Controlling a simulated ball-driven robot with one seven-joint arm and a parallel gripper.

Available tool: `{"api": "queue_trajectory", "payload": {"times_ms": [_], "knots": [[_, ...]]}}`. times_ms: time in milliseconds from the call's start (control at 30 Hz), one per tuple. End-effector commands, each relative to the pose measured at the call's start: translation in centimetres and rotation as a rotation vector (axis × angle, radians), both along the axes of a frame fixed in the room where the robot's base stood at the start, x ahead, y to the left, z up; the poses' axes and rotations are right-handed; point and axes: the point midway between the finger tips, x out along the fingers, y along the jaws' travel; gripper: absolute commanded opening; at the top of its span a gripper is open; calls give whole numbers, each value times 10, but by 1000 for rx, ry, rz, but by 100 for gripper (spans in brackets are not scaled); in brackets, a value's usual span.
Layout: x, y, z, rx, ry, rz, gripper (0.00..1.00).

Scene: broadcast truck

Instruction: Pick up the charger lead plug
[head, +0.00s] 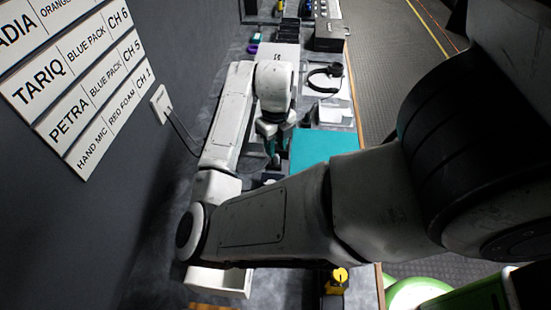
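My gripper (272,150) points down over the bench, just left of a teal mat. It is small and dark in the head view, and I cannot tell whether its fingers are open or shut. A small dark piece (273,163) shows at the fingertips; I cannot tell whether it is the charger lead plug, part of a stand or part of my gripper. Thin dark leads (184,133) run from a white wall outlet (160,103) down toward the bench and pass behind my arm. No plug can be made out clearly on them.
The teal mat (318,148) lies right of my gripper. Beyond are a headset (324,80) on a white tray and a white box (272,56). A white open bin (220,282) and a yellow-topped item (339,276) are near. The labelled wall rises on the left.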

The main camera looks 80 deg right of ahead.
Motion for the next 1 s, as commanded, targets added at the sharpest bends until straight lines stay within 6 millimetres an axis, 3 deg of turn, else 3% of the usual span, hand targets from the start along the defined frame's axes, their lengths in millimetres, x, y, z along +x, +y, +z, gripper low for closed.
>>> {"api": "queue_trajectory", "payload": {"times_ms": [300, 633, 1000], "knots": [[-2, 2, -41, 3, 2, 2, 32], [-2, 1, -49, 2, 1, 1, 32], [-1, 1, -49, 2, 1, 1, 0]]}}
